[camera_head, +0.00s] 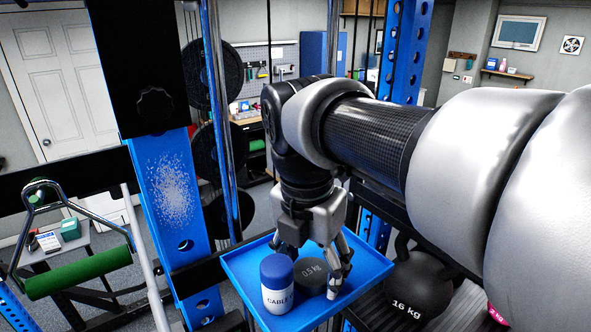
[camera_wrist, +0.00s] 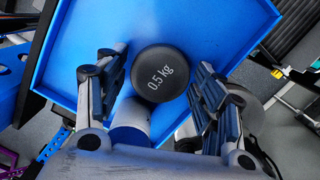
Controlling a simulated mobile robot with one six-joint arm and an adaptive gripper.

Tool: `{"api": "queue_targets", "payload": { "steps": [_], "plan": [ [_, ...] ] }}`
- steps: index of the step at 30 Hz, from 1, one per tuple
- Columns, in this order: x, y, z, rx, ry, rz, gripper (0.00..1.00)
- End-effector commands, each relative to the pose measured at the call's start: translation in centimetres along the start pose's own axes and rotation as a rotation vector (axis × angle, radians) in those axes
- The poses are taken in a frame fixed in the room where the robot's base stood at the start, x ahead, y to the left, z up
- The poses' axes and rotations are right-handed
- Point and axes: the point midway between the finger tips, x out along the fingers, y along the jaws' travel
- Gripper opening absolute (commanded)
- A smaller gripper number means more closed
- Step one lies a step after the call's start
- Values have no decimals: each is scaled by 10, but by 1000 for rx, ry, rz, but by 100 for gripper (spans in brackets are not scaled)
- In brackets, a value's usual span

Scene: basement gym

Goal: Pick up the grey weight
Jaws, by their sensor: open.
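The grey weight (camera_head: 312,272) is a dark round disc marked 0.5 kg, lying on a blue tray (camera_head: 358,291).
A white jar with a blue lid (camera_head: 277,284), lettered "CABLE", stands on the tray close beside the weight. A 16 kg kettlebell (camera_head: 419,283) stands right of the tray. A blue rack post (camera_head: 172,205) rises at left. A green-gripped handle (camera_head: 78,273) hangs further left.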

Motion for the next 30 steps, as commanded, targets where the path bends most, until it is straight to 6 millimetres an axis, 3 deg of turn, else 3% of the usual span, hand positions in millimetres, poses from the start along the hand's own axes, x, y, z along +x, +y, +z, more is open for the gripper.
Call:
{"api": "queue_targets", "payload": {
  "steps": [6, 30],
  "plan": [
    [0, 0, 0, 0, -1, 1, 62],
    [-1, 0, 0, 0, -2, 3, 10]
  ]
}}
